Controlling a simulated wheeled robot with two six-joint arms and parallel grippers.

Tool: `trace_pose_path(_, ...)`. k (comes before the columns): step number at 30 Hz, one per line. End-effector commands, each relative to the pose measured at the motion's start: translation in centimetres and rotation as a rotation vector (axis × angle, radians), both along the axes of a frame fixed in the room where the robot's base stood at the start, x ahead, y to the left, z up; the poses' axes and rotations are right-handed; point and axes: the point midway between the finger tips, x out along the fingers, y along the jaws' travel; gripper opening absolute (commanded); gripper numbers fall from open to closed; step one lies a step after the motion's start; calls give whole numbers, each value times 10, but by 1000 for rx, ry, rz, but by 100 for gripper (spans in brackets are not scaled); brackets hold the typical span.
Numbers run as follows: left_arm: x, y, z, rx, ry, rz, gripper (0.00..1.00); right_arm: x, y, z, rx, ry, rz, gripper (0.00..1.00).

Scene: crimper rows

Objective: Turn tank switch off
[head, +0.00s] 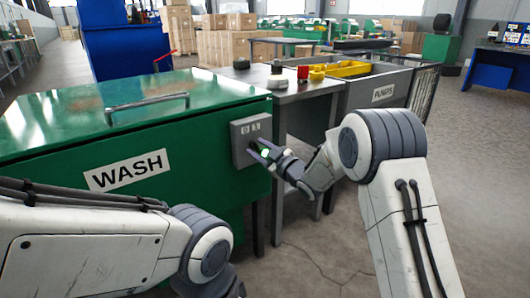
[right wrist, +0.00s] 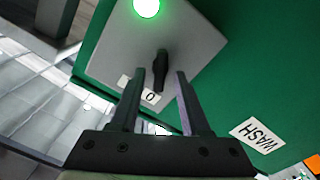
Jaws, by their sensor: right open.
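The green tank (head: 60,115) has a WASH sign (head: 127,171) on its front. A grey switch box (head: 241,142) is fixed at its right end. In the right wrist view, the box (right wrist: 185,38) carries a black knob (right wrist: 159,66) and a lit green lamp (right wrist: 146,7). A white label marked 0 (right wrist: 150,97) lies by the knob's lower end. My right gripper (head: 262,152) is at the box, open; the fingers (right wrist: 160,75) stand either side of the knob with gaps. In the head view the gripper partly hides the knob. My left gripper is out of view below.
A grey table (head: 295,92) with small items stands right of the tank. Beyond it is another grey unit with a sign (head: 383,92) and a yellow tray (head: 348,69). A metal handle (head: 147,105) stands up on the tank lid. The floor (head: 470,150) at right is clear.

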Motion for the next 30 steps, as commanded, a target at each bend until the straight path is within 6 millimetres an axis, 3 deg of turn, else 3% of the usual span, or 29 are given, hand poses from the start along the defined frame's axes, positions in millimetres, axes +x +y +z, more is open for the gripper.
trace_pose_path(15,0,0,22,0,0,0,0,-71,-53,1,0,2,-2,46)
trace_pose_path(21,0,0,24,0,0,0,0,-81,-60,1,0,-1,-2,46)
trace_pose_path(30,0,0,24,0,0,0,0,-82,-60,1,-2,1,-2,46)
